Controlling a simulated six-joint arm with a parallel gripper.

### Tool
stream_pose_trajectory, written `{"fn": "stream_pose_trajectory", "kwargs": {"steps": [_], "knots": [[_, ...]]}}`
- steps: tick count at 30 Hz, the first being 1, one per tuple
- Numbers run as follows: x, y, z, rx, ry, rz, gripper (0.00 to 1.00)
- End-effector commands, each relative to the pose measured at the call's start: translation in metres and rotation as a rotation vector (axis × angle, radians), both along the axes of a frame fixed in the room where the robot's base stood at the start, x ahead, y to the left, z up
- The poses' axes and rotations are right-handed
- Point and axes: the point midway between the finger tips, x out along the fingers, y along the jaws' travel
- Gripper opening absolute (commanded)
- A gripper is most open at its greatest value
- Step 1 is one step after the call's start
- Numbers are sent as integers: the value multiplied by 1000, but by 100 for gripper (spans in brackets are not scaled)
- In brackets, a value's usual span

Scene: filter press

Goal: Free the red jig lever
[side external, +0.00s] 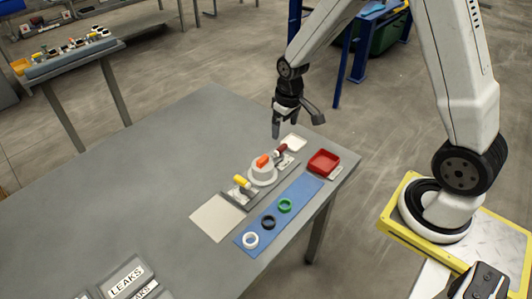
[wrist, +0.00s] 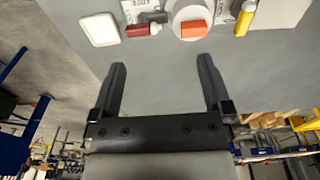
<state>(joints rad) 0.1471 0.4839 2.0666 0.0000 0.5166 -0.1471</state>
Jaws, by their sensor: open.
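The red jig lever (side external: 282,148) is a dark red handle at the far end of the grey jig on the table. In the wrist view the red lever (wrist: 138,30) lies at the top, left of the white round part. An orange block (side external: 263,160) sits on the white round part (side external: 262,172). A yellow-handled lever (side external: 241,182) is at the jig's near end. My gripper (side external: 275,133) is open and empty, above the table near the red lever and apart from it. In the wrist view its fingers (wrist: 163,68) are spread with nothing between them.
A blue mat (side external: 265,233) holds a green ring (side external: 285,205), a black ring (side external: 268,222) and a white ring (side external: 251,240). The table's left side is largely clear.

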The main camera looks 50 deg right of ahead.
Motion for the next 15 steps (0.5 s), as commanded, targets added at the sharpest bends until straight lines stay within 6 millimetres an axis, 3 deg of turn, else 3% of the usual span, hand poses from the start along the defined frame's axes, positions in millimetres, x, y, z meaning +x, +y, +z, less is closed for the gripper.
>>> {"fn": "stream_pose_trajectory", "kwargs": {"steps": [6, 15], "knots": [[26, -24, -30, 6, 49, -3, 100], [39, -38, -46, 11, 74, -1, 100]]}}
